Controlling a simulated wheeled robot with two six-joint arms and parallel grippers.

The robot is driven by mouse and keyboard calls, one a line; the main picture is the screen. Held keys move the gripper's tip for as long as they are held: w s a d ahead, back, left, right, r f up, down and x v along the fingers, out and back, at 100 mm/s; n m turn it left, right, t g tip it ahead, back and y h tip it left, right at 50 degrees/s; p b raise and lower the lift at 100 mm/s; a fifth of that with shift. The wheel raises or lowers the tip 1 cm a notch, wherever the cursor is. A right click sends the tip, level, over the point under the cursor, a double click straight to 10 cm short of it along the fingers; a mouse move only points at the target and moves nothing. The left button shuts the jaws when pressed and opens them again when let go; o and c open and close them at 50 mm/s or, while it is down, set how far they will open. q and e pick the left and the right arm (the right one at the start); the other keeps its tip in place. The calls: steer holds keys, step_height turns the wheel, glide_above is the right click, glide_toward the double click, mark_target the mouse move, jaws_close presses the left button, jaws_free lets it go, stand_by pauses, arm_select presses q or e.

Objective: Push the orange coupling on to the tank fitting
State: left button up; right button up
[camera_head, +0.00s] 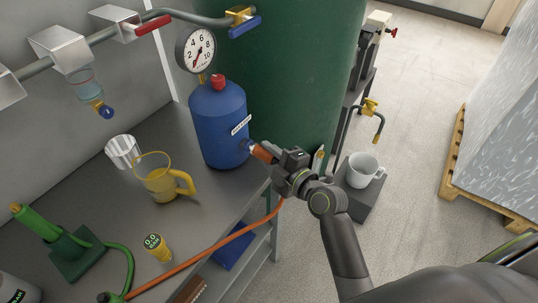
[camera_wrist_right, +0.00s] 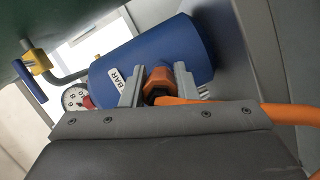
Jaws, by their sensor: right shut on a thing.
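The blue tank (camera_head: 219,122) stands upright on the grey bench, with a BAR label, red cap and dial gauge on top. Its small pale fitting (camera_head: 246,145) is low on the right side. My right gripper (camera_head: 270,153) is shut on the orange coupling (camera_head: 262,153), whose front end is right at the fitting. I cannot tell whether it is seated or just short of it. In the right wrist view the coupling (camera_wrist_right: 184,80) sits between both fingers, against the blue tank (camera_wrist_right: 150,60); the fitting is hidden there. My left gripper is not in view.
An orange hose (camera_head: 215,246) runs along the bench's front edge. A green vessel (camera_head: 300,80) is behind; a white mug (camera_head: 362,170) stands right.

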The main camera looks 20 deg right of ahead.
steer(key=shift+b, duration=0.3)
stand_by(0.5)
steer(key=shift+w+a, duration=0.25)
steer(key=shift+w, duration=0.1)
stand_by(0.5)
steer(key=o, duration=1)
steer(key=b+v, duration=0.3)
steer(key=v, duration=1.4)
steer(key=shift+s+b, duration=0.2)
steer(key=shift+b, duration=0.2)
steer(key=shift+d, duration=0.1)
